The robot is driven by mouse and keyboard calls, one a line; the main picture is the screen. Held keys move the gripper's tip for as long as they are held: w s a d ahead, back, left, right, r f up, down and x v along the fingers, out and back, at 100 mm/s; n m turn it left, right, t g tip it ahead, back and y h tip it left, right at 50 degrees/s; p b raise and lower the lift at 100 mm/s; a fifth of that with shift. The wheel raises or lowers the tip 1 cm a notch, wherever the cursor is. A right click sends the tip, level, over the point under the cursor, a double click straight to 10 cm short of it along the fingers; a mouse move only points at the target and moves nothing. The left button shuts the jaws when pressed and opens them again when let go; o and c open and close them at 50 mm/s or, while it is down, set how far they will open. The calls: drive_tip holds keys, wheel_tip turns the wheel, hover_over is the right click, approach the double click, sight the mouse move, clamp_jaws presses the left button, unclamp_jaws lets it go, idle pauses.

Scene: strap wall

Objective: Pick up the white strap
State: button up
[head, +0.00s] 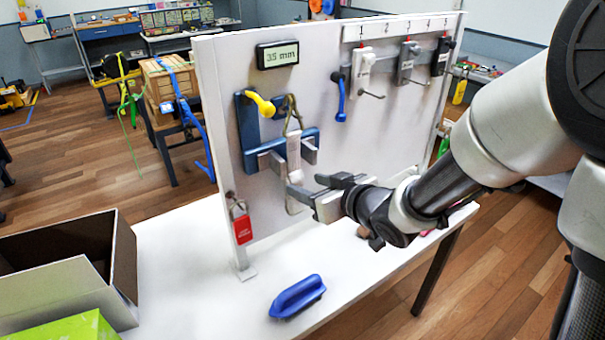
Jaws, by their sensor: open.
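A pale white strap (293,147) hangs from a triangular metal ring (293,112) on the upright white panel. It hangs in front of a blue bracket with grey arms (271,160), and its lower part passes behind my gripper's fingers. My gripper (305,185) is open, reaching in from the right at the strap's lower part. I cannot tell whether the strap lies between the fingers or whether they touch it. Another white piece (361,72) hangs higher on the panel, right of the blue-handled hook.
A yellow-knobbed hook (260,103), a "35 mm" display (277,54), a blue-handled hook (339,95) and a red tag (242,228) are on the panel. Grey (406,62) and black (441,56) pieces hang further right.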

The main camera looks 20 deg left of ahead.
sight(296, 177)
drive_tip(key=x, duration=0.2)
drive_tip(key=r+x, duration=0.1)
drive_tip(key=x, duration=0.2)
drive_tip(key=shift+w+a, duration=0.25)
drive_tip(key=shift+w, duration=0.05)
clamp_jaws()
